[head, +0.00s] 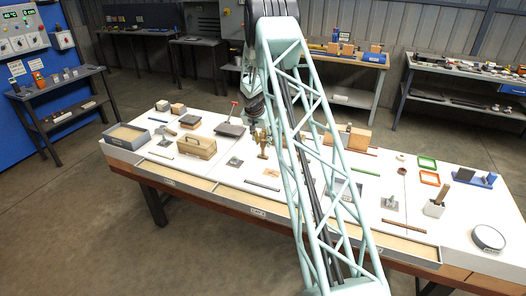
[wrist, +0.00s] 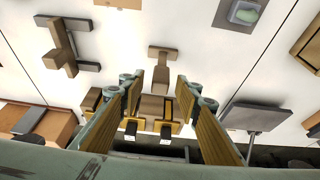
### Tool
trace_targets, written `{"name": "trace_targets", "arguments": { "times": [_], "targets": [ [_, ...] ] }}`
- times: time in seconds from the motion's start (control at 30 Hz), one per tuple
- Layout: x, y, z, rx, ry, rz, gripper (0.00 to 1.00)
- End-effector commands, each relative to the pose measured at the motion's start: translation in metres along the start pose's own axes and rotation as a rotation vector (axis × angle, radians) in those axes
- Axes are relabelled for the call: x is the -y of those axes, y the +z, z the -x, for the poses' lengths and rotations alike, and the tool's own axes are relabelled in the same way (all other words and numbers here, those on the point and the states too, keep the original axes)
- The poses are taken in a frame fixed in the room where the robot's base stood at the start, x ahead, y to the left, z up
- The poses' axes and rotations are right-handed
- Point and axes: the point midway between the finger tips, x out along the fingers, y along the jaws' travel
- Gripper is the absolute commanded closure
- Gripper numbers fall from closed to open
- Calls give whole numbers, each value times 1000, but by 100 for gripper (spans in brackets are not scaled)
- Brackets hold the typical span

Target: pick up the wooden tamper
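The wooden tamper, a light brown T-shaped piece, appears to be the one in the middle of the wrist view (wrist: 158,78), with a crossbar at its upper end and a blockier lower part. In the head view a brown wooden piece (head: 262,146) stands beside my arm, partly hidden by it. My gripper (wrist: 160,95) is open, with one yellow-padded finger on each side of the tamper and narrow gaps showing. In the head view the dark gripper (head: 256,108) is partly hidden behind my lattice arm. Whether the fingertips reach down to the tamper's height is hard to tell.
A darker brown block with grey bars (wrist: 60,45) lies left of my gripper in the wrist view. A grey plate with a handle (wrist: 252,116) is to the right. A wooden tote (head: 196,146) and a wooden box (head: 357,139) stand on the white table (head: 215,188). Bare tabletop surrounds the tamper's crossbar.

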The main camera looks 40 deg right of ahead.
Motion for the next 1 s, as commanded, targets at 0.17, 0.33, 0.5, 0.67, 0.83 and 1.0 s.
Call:
{"name": "trace_targets", "arguments": {
  "times": [0.17,0.33,0.5,0.67,0.83,1.0],
  "targets": [
    [0,0,-5,0,0,0,69],
    [0,0,-4,0,0,0,69],
    [0,0,-4,0,0,0,69],
    [0,0,-4,0,0,0,69],
    [0,0,-4,0,0,0,84],
    [0,0,-4,0,0,0,96]
  ]
}}
